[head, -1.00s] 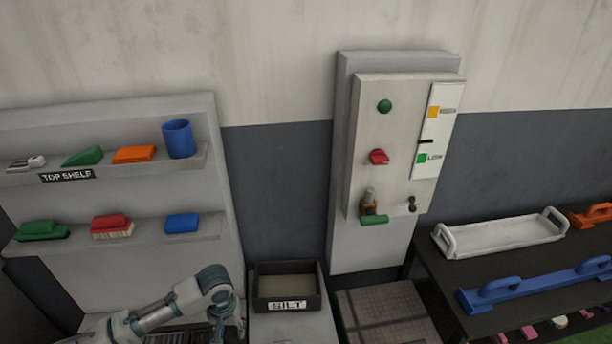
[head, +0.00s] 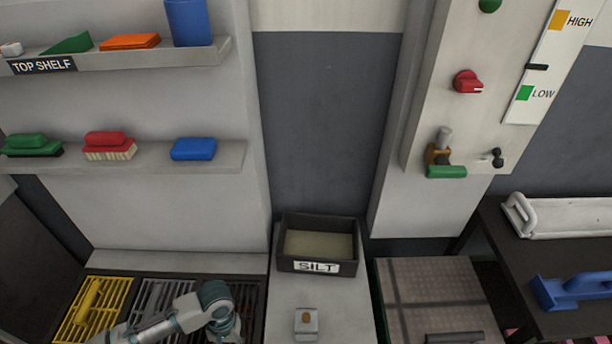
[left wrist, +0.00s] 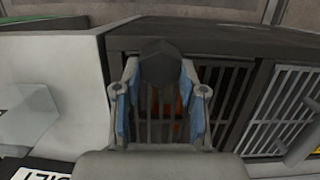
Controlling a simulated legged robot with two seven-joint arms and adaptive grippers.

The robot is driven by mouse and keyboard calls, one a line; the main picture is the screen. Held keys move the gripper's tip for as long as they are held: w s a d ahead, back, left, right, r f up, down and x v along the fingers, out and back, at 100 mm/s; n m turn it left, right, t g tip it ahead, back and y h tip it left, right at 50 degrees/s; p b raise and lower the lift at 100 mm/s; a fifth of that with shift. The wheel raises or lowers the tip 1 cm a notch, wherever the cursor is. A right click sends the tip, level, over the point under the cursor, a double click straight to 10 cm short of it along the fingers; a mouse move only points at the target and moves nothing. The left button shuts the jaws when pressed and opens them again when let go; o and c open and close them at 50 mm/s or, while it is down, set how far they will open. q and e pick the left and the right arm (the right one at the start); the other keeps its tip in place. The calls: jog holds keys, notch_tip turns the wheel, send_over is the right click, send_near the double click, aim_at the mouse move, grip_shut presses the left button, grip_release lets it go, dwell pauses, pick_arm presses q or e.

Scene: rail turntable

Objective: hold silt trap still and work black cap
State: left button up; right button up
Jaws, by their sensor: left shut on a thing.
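My left gripper (left wrist: 158,90) has blue-padded fingers in the left wrist view, closed around a dark, faceted black cap (left wrist: 160,62) at the fingertips. An orange-brown patch shows dimly between the fingers; I cannot tell what it belongs to. In the head view my left gripper (head: 226,325) is low at the bottom edge, over the dark grating, and the cap cannot be made out there. No body that I can clearly name as the silt trap shows. My right gripper is in neither view.
A black bin labelled SILT (head: 317,266) stands right of my left arm, with a small grey block (head: 306,322) in front. Slatted gratings (head: 165,298) lie under the arm. A shelf unit (head: 160,225) is behind; a valve panel (head: 425,125) and dark table (head: 510,262) are right.

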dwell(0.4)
pick_arm(q)
jog(key=shift+w+d+r+m+t, duration=0.35)
jog(key=shift+w+d+r+m, duration=0.8)
jog(key=shift+d+r, duration=1.75)
jog(key=shift+w+d+r+m+t, duration=0.4)
jog(key=shift+w+d+r+m, duration=0.85)
jog(key=shift+d, duration=2.55)
jog(key=shift+w+d+r+m+t, duration=0.5)
jog(key=shift+w+d+r, duration=0.8)
jog(key=shift+d+r, duration=1.9)
jog(key=shift+d+f, duration=0.15)
jog(key=shift+f, duration=0.05)
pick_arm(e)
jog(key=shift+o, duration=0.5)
